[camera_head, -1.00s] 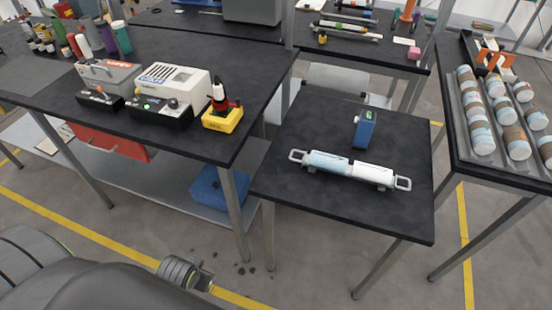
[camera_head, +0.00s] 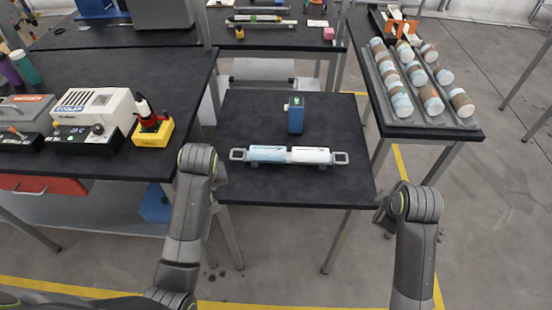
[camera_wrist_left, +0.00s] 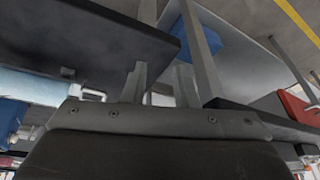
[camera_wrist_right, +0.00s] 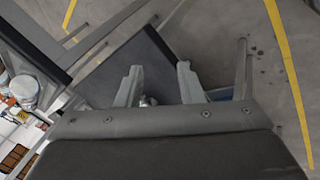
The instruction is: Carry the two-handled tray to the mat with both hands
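The two-handled object (camera_head: 290,155), a long light-blue and white piece with a grey loop handle at each end, lies on the small black table (camera_head: 345,188). In the left wrist view its blue end (camera_wrist_left: 35,86) and a handle show at the left. My left gripper (camera_wrist_left: 158,85) is open and empty, its fingers apart, beside the table's near left side. My right gripper (camera_wrist_right: 160,85) is open, near the table's right side; a small pale thing shows between its fingers, unclear what. In the head view both grippers are mostly hidden by my arms. I see no clear mat.
A blue box-shaped device (camera_head: 296,115) stands close behind the two-handled object. The left bench (camera_head: 110,162) holds machines and a yellow-based tool (camera_head: 152,130). The right table (camera_head: 405,130) carries a tray of several jars. Floor is clear at the right.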

